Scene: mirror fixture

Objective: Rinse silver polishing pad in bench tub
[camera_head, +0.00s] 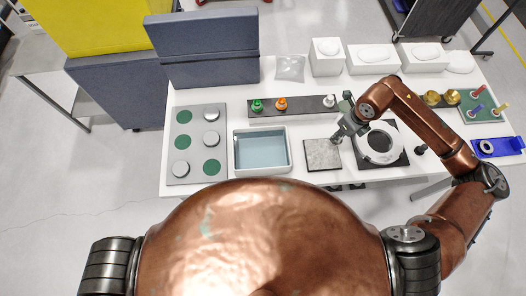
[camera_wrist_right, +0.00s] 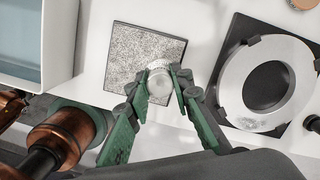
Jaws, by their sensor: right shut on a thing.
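My right gripper (camera_head: 340,136) is shut on a small round silver piece with a ribbed rim, which I take for the silver polishing pad (camera_wrist_right: 159,82). In the right wrist view the gripper (camera_wrist_right: 160,82) has its green fingers on both sides of the pad, over the near right edge of a grey speckled square plate (camera_wrist_right: 133,55). The pad's underside is hidden. The bench tub (camera_head: 236,152), white-rimmed with bluish water, stands left of the plate, apart from the gripper. Its edge shows in the wrist view (camera_wrist_right: 62,45). My left gripper is not in view.
A dark rack (camera_head: 304,106) with green, orange and pale knobs stands behind the tub. A grey tray (camera_head: 174,143) of green and silver discs lies left. A ring fixture (camera_head: 380,145) stands right of the plate. White boxes (camera_head: 326,65) stand at the back.

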